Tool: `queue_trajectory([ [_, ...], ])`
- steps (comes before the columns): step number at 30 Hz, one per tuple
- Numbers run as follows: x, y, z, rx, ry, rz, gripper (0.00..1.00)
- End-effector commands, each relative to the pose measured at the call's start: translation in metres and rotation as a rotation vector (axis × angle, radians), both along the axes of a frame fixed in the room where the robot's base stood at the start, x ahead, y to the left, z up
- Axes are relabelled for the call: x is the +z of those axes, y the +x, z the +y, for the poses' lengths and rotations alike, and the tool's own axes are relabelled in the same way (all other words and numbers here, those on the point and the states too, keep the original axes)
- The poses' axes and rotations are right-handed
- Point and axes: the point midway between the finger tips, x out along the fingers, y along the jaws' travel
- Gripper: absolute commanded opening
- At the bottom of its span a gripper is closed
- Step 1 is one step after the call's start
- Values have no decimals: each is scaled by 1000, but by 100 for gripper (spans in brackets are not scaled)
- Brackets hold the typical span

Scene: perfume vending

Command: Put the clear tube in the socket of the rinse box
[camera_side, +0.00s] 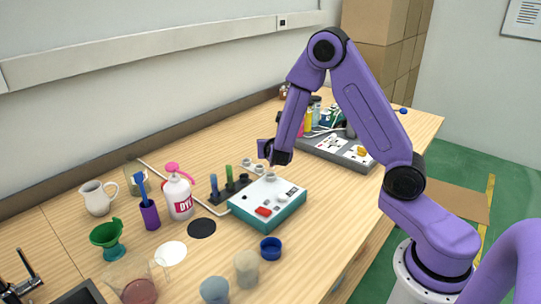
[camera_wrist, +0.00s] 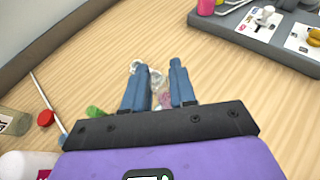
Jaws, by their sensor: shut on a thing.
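My gripper (camera_wrist: 158,66) shows in the wrist view as two blue fingers, close together with a see-through, faintly pinkish thing, likely the clear tube (camera_wrist: 160,97), between them. Its outline is too faint to tell its length or tilt. In the side view my gripper (camera_side: 268,152) is above and behind the white-topped teal box (camera_side: 263,228), which I take as the rinse box. That box has a red switch and pale round fittings on top. I cannot tell which one is the socket. The held tube cannot be made out in the side view.
A dark rack (camera_side: 228,192) with blue and green tubes stands left of the box. A DYE bottle (camera_side: 180,198), purple cup (camera_side: 150,215), green funnel (camera_side: 107,238) and several cups crowd the left and front. A grey panel (camera_side: 345,150) stands behind, to the right.

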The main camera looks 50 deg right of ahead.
Motion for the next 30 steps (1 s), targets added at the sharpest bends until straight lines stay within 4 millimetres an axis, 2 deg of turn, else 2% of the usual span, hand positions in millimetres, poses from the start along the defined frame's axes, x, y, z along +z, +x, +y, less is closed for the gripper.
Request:
queue_trajectory([
  [5, -8, 6, -2, -2, -1, 1, 0],
  [13, -36, 7, -2, 1, -1, 3, 0],
  [28, -43, 7, -2, 0, -1, 0, 0],
  [29, -42, 7, -2, 0, -1, -1, 35],
  [30, -42, 7, -2, 0, -1, -1, 48],
])
